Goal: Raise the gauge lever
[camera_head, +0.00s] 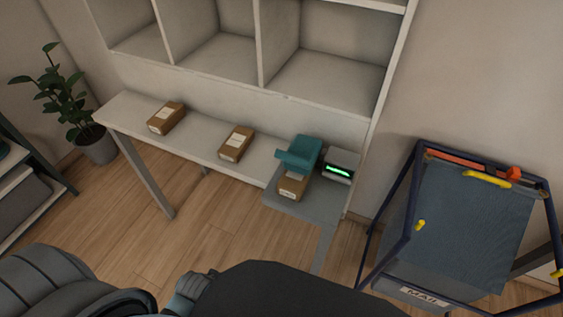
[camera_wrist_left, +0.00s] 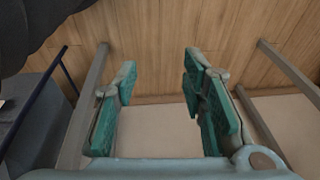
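A teal gauge (camera_head: 304,149) stands at the right end of the narrow shelf table in the head view. A teal arm-like part, which looks like the lever, juts out toward the left above a brown parcel (camera_head: 292,188). I cannot tell whether it touches the parcel. A small grey display box (camera_head: 341,166) with a lit green readout stands right beside the gauge. My left gripper (camera_wrist_left: 160,82) is open in the left wrist view, its teal-padded fingers apart with nothing between them. The gauge does not show there. My right gripper is not in view.
Two more brown parcels (camera_head: 166,118) (camera_head: 236,143) lie along the white table (camera_head: 118,107). An empty cubby shelf (camera_head: 225,60) rises behind. A blue-framed mail cart (camera_head: 470,225) stands at right, a potted plant (camera_head: 95,145) at left. Wooden floor is clear in front.

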